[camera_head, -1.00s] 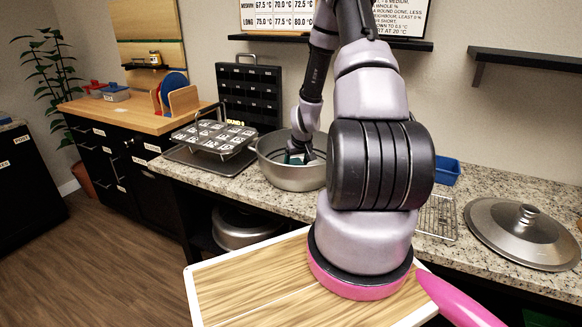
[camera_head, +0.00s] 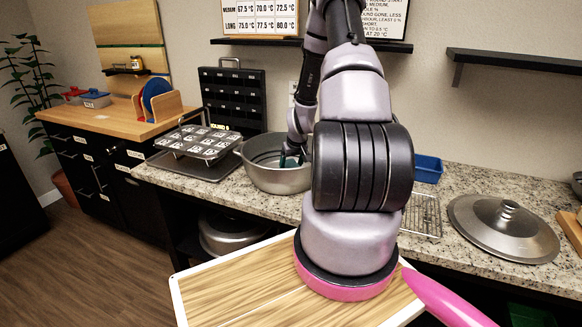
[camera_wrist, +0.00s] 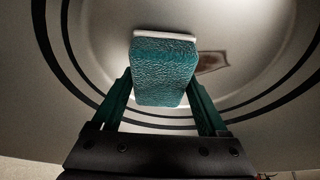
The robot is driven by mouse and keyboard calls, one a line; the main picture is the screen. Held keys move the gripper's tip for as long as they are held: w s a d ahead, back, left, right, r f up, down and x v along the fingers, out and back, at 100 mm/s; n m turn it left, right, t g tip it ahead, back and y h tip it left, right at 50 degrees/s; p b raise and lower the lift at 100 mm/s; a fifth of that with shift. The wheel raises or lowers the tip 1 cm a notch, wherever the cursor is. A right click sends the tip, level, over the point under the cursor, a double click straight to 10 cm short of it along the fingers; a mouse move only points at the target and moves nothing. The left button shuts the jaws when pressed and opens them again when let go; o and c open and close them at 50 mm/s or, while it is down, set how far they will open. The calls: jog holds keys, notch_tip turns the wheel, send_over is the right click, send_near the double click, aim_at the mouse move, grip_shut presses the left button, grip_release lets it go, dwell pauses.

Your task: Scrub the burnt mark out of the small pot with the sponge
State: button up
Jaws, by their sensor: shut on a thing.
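The metal pot (camera_head: 262,178) stands open on the granite counter. My gripper (camera_head: 291,160) reaches down into its right part in the head view. In the wrist view my gripper (camera_wrist: 160,85) is shut on a teal sponge (camera_wrist: 163,72) with a white far edge, one finger on each side. The sponge is over the pot's inside floor; I cannot tell whether it touches. The brown burnt mark (camera_wrist: 212,62) lies on the floor just right of the sponge, and the sponge may cover part of it. In the head view the sponge is hard to tell from the fingers.
A wire rack (camera_head: 424,216), a blue bin (camera_head: 428,168) and a large lid (camera_head: 503,228) lie to the right. A wooden board (camera_head: 235,290) is in front. Another metal pot (camera_head: 230,238) sits below the counter.

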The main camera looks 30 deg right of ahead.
jog(key=shift+a+f, duration=0.15)
jog(key=shift+a, duration=1.45)
jog(key=shift+a+f, duration=0.15)
jog(key=shift+a, duration=1.45)
jog(key=shift+d+r, duration=0.1)
jog(key=shift+d, duration=3.45)
jog(key=shift+a, duration=3.5)
jog(key=shift+d, duration=1.8)
jog(key=shift+d+f, duration=0.2)
jog(key=shift+d, duration=1.5)
jog(key=shift+s, duration=0.1)
jog(key=shift+r, duration=0.15)
jog(key=shift+r, duration=2.9)
